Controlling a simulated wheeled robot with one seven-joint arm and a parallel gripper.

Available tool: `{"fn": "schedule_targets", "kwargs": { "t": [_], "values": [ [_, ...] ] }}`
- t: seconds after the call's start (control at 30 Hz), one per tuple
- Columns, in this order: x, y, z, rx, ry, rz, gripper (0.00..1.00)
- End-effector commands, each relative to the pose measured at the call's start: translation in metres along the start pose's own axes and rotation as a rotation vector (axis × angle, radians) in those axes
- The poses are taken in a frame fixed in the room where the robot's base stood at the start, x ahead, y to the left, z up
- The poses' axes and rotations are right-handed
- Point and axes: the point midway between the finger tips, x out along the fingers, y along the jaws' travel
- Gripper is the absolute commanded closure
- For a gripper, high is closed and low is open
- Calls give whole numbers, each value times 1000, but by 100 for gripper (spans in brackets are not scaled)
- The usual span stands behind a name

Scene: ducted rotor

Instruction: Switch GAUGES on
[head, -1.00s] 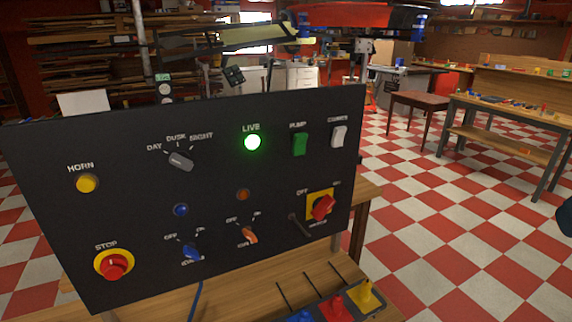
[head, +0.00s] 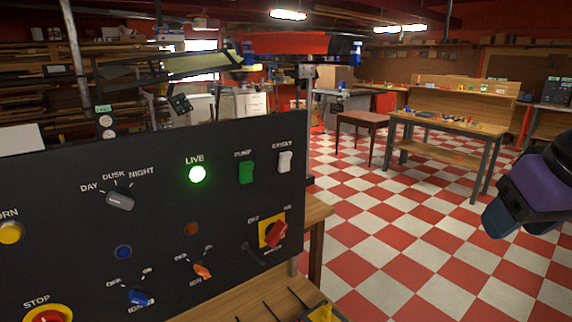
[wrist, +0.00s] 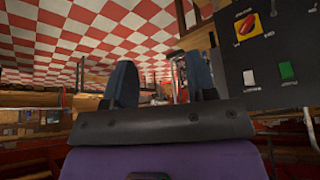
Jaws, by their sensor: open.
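The black control panel (head: 70,262) fills the lower left of the head view. No label reads clearly as GAUGES. A blue rotary knob (head: 139,298) and an orange one (head: 202,271) have OFF/ON marks and blurred names. My gripper (head: 497,220) is at the right, apart from the panel.
The panel also has a red knob (head: 276,235) on a yellow plate, a lit green LIVE lamp (head: 197,174), a grey DAY/DUSK/NIGHT selector (head: 120,199) and a red STOP button (head: 48,316). A workbench (head: 447,125) stands behind. The checkered floor right of the panel is clear.

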Motion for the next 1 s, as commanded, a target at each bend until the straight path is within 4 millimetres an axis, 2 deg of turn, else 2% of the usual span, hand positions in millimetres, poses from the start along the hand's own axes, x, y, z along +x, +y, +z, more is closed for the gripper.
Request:
{"fn": "schedule_targets", "kwargs": {
  "t": [0.03,0.2,1.0],
  "values": [
    [0,0,0,0,0,0,61],
    [0,0,0,0,0,0,100],
    [0,0,0,0,0,0,100]
  ]
}}
